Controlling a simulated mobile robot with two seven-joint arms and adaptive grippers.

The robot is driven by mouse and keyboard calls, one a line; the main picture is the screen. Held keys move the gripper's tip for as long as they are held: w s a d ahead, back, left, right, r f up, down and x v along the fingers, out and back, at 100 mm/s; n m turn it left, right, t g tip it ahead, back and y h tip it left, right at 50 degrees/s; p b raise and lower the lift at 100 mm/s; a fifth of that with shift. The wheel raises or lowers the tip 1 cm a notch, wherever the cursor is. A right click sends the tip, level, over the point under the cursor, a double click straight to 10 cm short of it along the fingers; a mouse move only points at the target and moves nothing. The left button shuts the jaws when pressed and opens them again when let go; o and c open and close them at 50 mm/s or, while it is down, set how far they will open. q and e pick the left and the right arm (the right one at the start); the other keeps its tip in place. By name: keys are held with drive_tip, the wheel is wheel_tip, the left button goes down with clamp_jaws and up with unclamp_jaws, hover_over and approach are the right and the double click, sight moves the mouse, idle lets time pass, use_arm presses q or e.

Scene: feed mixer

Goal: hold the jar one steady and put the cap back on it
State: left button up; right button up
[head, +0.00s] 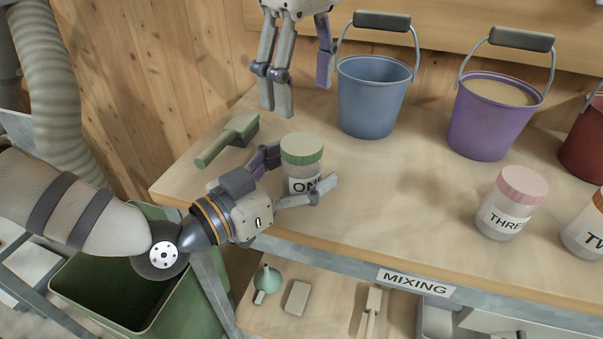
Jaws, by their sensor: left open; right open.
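Jar one (303,184) is a clear jar with a label, upright on the bench near its front left edge. A green cap (302,148) sits on top of it and looks level; I cannot tell whether it is screwed tight. My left gripper (297,177) is open, with its fingers on either side of the jar's body and partly hiding it. I cannot tell whether they touch the jar. My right gripper (300,92) is open and empty, pointing down above and behind the cap, apart from it.
A green-handled brush (227,140) lies left of the jar. A blue bucket (371,97) and a purple bucket (487,122) stand behind to the right. Jar three (509,205) stands at the right. The bench (400,190) between is clear. A green bin (120,295) is below left.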

sight(302, 143)
use_arm(q)
clamp_jaws()
use_arm(e)
drive_tip(key=n, duration=0.9)
wheel_tip(302, 143, down, 8)
idle(0.3)
